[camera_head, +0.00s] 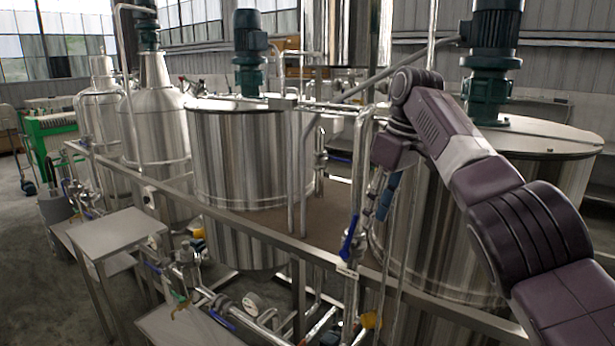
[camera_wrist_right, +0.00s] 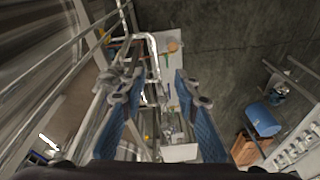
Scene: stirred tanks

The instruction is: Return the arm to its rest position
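My right arm (camera_head: 520,215) comes in from the lower right of the head view. It reaches up in front of the right tank, then bends down at the wrist (camera_head: 398,145). My right gripper (camera_head: 376,205) hangs below the wrist, small and partly lost among the pipes. In the right wrist view the right gripper (camera_wrist_right: 157,92) has its two blue fingers spread apart, with nothing held between them. Pipework and the floor show beyond the fingers. My left gripper is in neither view.
The right steel tank (camera_head: 440,240) stands close behind my arm, and the middle tank (camera_head: 240,150) is left of it. A metal frame rail (camera_head: 270,238) and a blue-handled valve (camera_head: 349,238) are near the gripper.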

